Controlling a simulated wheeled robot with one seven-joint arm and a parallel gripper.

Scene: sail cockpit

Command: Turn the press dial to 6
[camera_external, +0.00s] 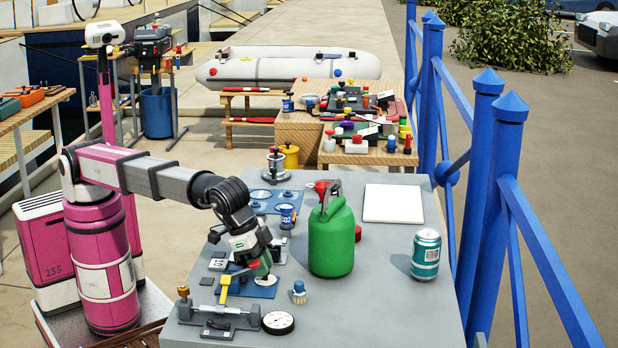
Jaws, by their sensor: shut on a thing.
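My gripper (258,270) points down at the near left of the grey table. It is shut on a small green and red part (262,262) just above a blue plate (262,291). The fingers hide much of this part, and I cannot tell whether it is the press dial. No number or pointer setting can be read. A white round gauge with a dark rim (278,322) lies near the front edge, apart from my gripper. A yellow upright piece (224,287) stands just left of the gripper.
A grey vise-like fixture (218,316) stands at the front left, with a small blue-and-white brush (298,292) to its right. A green jerrycan (331,240) stands close right of my gripper. A can (426,254) and a white board (393,204) are farther right. The front right is clear.

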